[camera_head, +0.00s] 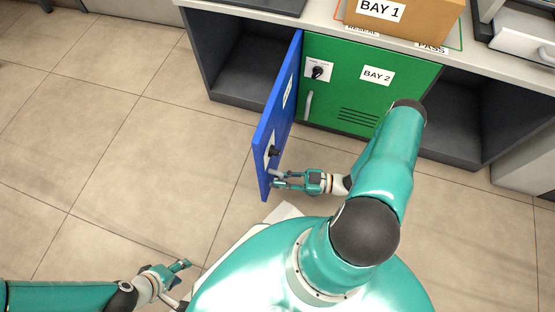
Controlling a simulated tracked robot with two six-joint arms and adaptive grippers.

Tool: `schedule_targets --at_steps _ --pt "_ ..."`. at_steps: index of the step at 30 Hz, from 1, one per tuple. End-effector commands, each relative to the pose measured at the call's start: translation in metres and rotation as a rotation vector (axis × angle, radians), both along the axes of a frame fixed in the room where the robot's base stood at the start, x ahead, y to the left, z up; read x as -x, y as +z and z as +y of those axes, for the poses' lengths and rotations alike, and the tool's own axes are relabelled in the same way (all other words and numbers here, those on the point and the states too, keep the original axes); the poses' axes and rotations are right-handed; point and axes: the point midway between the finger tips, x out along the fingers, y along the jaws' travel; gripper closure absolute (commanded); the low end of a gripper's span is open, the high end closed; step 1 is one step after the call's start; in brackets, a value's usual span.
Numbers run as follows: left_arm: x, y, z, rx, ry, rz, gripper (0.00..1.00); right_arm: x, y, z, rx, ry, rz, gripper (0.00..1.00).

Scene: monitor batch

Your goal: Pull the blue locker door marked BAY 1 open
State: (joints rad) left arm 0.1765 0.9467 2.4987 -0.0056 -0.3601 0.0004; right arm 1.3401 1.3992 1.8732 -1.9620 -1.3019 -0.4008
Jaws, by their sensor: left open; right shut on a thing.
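The blue locker door (279,112) stands swung out from the cabinet, seen nearly edge-on. Its label shows at a steep slant and cannot be read. A dark knob (273,151) and a light handle sit near its free edge. My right gripper (278,180) is shut on that handle, low on the door. The dark compartment (240,65) behind the door is exposed and looks empty where visible. My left gripper (183,277) is open and empty, low over the floor at the bottom left, well apart from the door.
The green BAY 2 door (350,85) is shut beside it, with its own handle (308,105) and knob. A cardboard box (420,18) marked BAY 1 sits on the counter above. An open dark compartment (455,120) is at right. The tiled floor (130,120) at left is clear.

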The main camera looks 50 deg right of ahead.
Motion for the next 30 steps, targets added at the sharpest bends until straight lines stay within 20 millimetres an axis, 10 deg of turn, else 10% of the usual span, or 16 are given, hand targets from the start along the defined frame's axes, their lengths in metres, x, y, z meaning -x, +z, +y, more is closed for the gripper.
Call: schedule_targets --at_steps 8,9,11,30 --pt "0.0 0.0 0.0 0.0 0.0 0.0 0.54 0.001 -0.002 0.0 0.0 0.001 0.005 1.0" --pt "0.0 0.0 0.0 0.0 0.0 0.0 0.54 0.001 -0.002 0.0 0.001 0.001 0.004 0.8" --pt "0.0 0.0 0.0 0.0 0.0 0.0 0.54 0.001 -0.002 0.0 0.0 0.001 0.004 0.74" --pt "0.0 0.001 0.0 0.0 0.0 0.0 0.54 0.032 -0.002 -0.028 0.003 -0.004 0.002 0.74"
